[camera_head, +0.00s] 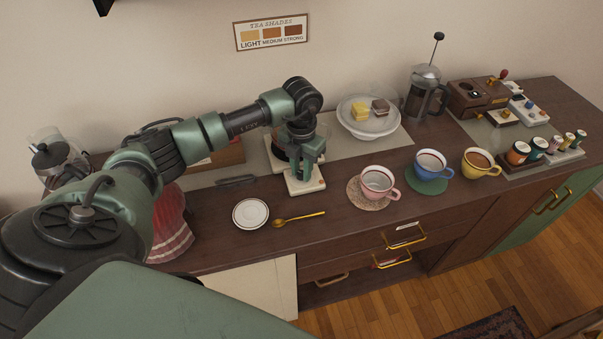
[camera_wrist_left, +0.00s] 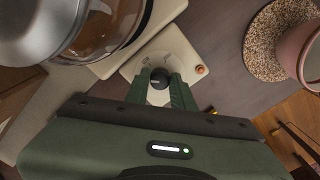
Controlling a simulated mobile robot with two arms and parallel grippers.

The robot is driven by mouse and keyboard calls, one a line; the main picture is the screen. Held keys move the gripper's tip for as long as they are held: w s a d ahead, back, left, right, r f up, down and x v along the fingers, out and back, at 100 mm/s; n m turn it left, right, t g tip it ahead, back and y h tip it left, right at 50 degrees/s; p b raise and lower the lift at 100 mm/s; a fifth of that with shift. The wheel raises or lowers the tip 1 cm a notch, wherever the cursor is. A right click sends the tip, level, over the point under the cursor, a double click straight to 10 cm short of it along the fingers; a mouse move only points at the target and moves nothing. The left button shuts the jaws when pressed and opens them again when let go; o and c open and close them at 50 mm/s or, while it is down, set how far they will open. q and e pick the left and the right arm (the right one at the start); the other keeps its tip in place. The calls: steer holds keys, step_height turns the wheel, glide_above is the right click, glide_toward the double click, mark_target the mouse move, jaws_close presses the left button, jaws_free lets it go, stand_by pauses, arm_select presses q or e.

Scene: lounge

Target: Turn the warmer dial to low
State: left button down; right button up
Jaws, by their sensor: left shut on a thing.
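The warmer (camera_head: 305,186) is a cream unit on the dark wooden counter; in the left wrist view its cream top (camera_wrist_left: 178,45) shows with a small orange light or button at its right. A dark dial (camera_wrist_left: 159,78) sits on that top. My left gripper (camera_wrist_left: 160,90) reaches down over the unit, its green fingertips shut on the dial. The left gripper also shows in the head view (camera_head: 304,165), where it hides the dial. A glass pot with brown liquid (camera_wrist_left: 105,30) stands on the warmer beside the gripper. Dial markings are too small to read. My right gripper is not in view.
A pink cup (camera_head: 377,182) on a coaster, a blue cup (camera_head: 430,163) and a yellow cup (camera_head: 480,162) stand to the right. A small saucer (camera_head: 250,213) and a gold spoon (camera_head: 298,218) lie in front. A covered plate of cakes (camera_head: 367,125) is behind.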

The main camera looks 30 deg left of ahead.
mark_target(301, 173)
arm_select(q)
steer(key=m+b, duration=0.3)
steer(key=m, duration=0.1)
steer(key=shift+f+m+b, duration=0.15)
steer(key=shift+m+b, duration=0.15)
steer(key=shift+b, duration=0.05)
steer(key=shift+m+b, duration=1.3)
steer(key=shift+m, duration=0.7)
steer(key=shift+r, duration=0.2)
steer(key=c, duration=1.2)
jaws_free()
step_height(301, 173, up, 8)
steer(key=shift+f+b, duration=0.1)
steer(key=shift+b, duration=0.7)
steer(key=shift+s+f, duration=0.1)
